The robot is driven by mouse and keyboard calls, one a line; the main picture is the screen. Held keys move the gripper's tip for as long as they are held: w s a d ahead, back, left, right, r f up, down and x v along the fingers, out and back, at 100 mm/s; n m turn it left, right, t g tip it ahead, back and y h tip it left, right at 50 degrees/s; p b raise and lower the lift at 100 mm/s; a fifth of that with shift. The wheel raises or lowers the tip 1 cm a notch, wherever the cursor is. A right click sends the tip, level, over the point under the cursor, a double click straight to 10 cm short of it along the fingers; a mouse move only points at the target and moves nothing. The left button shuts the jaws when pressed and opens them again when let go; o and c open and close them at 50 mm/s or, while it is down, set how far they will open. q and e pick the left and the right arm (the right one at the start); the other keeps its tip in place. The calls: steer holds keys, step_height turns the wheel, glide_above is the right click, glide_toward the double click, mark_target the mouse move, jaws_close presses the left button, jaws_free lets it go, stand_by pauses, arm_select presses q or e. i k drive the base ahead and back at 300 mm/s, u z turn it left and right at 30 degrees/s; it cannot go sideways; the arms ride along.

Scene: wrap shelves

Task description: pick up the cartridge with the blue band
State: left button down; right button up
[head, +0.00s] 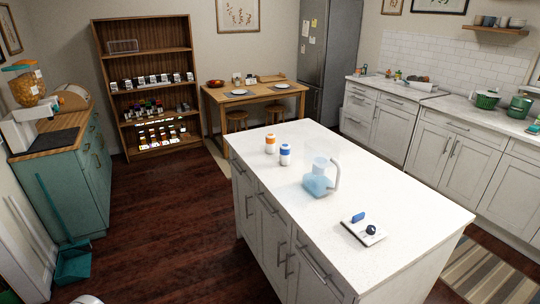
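The cartridge with the blue band (285,154) is a small white upright cylinder on the white-topped island (400,203). A similar white cartridge with an orange band (270,143) stands just behind it to the left, close by. A clear jug with light-blue contents and a handle (319,183) stands to the right and nearer, apart from the cartridges. Neither of my grippers can be made out in the head view.
A small white board with blue items (363,229) lies near the island's front right. Dark wooden floor (190,235) is open left of the island. A teal cabinet (62,190) and dustpan (73,263) stand at the left, shelves (150,60) and a wooden table (257,94) behind.

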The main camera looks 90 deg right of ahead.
mark_target(285, 148)
steer(key=z, duration=2.5)
steer(key=i, duration=0.65)
steer(key=u, duration=0.45)
steer(key=i, duration=0.85)
steer(key=z, duration=0.5)
